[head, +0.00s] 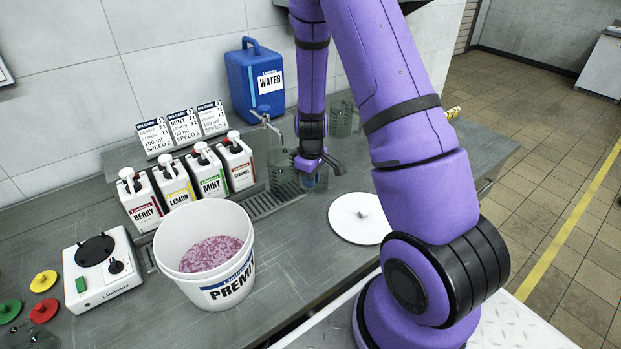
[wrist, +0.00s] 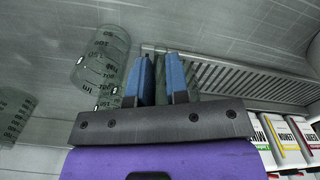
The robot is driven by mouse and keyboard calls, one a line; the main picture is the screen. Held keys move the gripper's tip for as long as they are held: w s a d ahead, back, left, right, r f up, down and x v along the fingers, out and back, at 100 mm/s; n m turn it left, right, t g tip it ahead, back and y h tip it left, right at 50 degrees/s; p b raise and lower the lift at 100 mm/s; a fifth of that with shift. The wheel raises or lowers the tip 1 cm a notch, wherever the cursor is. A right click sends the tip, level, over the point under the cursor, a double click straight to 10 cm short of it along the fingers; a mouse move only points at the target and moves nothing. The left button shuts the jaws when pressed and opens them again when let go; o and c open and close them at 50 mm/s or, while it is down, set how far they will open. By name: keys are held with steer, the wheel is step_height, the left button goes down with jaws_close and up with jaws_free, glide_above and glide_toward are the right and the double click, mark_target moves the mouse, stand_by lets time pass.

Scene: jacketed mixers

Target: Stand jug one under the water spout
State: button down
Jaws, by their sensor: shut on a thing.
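Several clear measuring jugs with dark markings show. One jug (head: 283,176) is at the far end of the drip tray, below and beside the water spout (head: 266,120); I cannot tell if its base touches the tray. My gripper (head: 312,181) is at its right. In the wrist view the blue fingers (wrist: 163,82) are closed on faint greenish glass, apparently this jug, mostly hidden by the fingers. A second jug (wrist: 102,62) stands close beside the fingers. A third jug (head: 343,118) stands behind, to the right. No jug's number is readable.
The slotted drip tray (head: 262,203) runs in front of several syrup bottles (head: 174,180). A blue water container (head: 256,82) stands at the wall. A white bucket (head: 205,255) and a white round lid (head: 360,217) are nearer, with bare counter between them.

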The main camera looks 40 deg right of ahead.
steer(key=shift+f, duration=0.15)
steer(key=c, duration=1.1)
jaws_free()
step_height(320, 180, up, 12)
steer(key=shift+r, duration=0.15)
steer(key=s+a+r+m+t, duration=0.1)
steer(key=s+a+r, duration=0.2)
steer(key=s+r, duration=0.35)
steer(key=s+a+r+m+t, duration=0.1)
steer(key=s+a+r, duration=0.25)
steer(key=r, duration=0.55)
steer(key=s+a+r+m+t, duration=0.1)
steer(key=s+a+r+t, duration=0.2)
steer(key=r, duration=0.4)
steer(key=s+a+r, duration=0.1)
steer(key=s+r, duration=0.1)
steer(key=s, duration=0.3)
steer(key=s+a+r+m, duration=0.1)
steer(key=s+r, duration=0.1)
steer(key=s, duration=0.4)
steer(key=shift+s+a, duration=0.2)
steer(key=shift+a, duration=0.2)
